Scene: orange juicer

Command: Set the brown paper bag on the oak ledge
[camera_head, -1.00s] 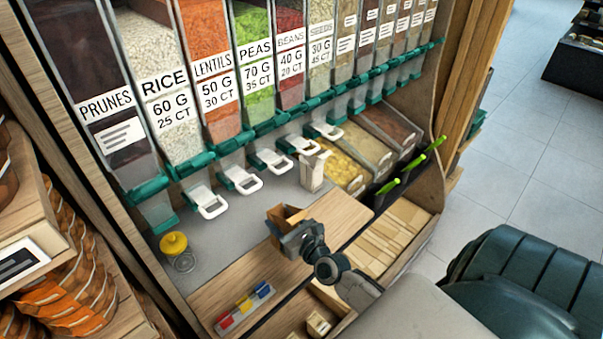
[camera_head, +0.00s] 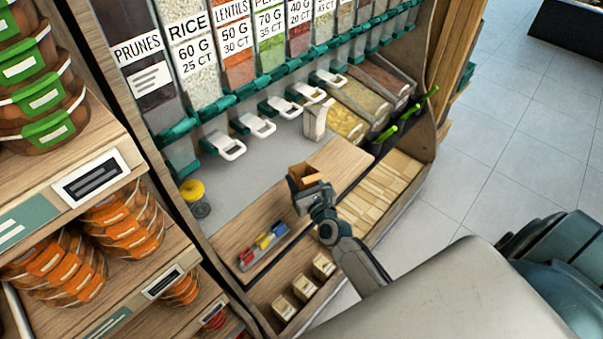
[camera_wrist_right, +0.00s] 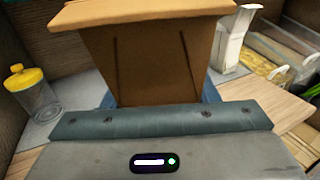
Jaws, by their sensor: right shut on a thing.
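The brown paper bag (camera_head: 303,175) is upright and open at the top. My right gripper (camera_head: 309,192) is shut on it, above the front part of the oak ledge (camera_head: 340,163). In the right wrist view the bag (camera_wrist_right: 160,60) fills the middle, between my fingers, and hides what lies behind it. I cannot tell whether its base touches the ledge. The ledge also shows at the right of the wrist view (camera_wrist_right: 262,103). My left gripper is not in view.
A yellow-lidded jar (camera_head: 194,197) stands at the ledge's left on the grey strip. A tray of coloured markers (camera_head: 263,245) lies on the ledge's near left. A white scoop-like container (camera_head: 316,120) stands behind the bag. Dispensers with white spouts (camera_head: 258,125) line the back.

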